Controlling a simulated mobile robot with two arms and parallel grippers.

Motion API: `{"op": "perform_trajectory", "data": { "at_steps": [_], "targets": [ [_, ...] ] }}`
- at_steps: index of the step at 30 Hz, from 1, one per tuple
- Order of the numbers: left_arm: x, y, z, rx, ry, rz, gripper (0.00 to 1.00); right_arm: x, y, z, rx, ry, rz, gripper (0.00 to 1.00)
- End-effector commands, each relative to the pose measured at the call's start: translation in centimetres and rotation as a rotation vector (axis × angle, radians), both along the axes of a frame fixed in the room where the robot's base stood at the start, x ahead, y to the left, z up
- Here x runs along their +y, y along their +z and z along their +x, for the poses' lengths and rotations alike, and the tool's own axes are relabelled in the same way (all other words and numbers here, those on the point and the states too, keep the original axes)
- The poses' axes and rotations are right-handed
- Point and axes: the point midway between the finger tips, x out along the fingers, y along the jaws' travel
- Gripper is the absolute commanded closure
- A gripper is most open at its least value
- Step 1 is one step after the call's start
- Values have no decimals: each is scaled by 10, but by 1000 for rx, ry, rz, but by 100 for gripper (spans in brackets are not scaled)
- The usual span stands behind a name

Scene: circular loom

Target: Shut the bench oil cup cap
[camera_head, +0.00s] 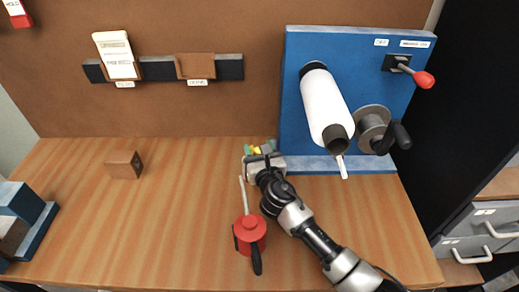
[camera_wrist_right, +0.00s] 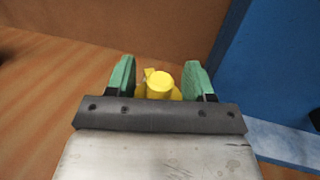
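The yellow bench oil cup (camera_wrist_right: 160,86) shows in the right wrist view, with a round yellow top and a small lighter yellow piece at its upper left. I cannot tell from this how far the cap is open. In the head view the cup (camera_head: 257,149) is a small yellow patch at the back of the bench, mostly hidden by my right gripper. My right gripper (camera_head: 260,147) is open, its green fingers standing on either side of the cup. In the wrist view the gripper (camera_wrist_right: 160,80) shows gaps between fingers and cup. My left gripper is not in view.
A red oil can (camera_head: 250,232) with a thin spout stands beside my right forearm. The blue machine panel (camera_head: 300,110) with a white roll (camera_head: 324,103) and crank rises just right of the gripper. A brown block (camera_head: 123,165) lies left; the bench between is clear.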

Motion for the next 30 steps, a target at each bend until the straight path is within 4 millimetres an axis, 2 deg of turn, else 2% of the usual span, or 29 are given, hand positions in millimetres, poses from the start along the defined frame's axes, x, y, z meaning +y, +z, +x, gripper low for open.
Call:
{"op": "perform_trajectory", "data": {
  "at_steps": [10,21,25,30],
  "targets": [
    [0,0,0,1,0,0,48,-2,1,-6,-2,1,0,48],
    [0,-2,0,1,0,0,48,-12,-1,-60,0,1,-1,48],
    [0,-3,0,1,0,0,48,-14,0,-71,-1,0,0,48],
    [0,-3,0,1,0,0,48,-14,0,-74,-1,0,0,48]
  ]
}}
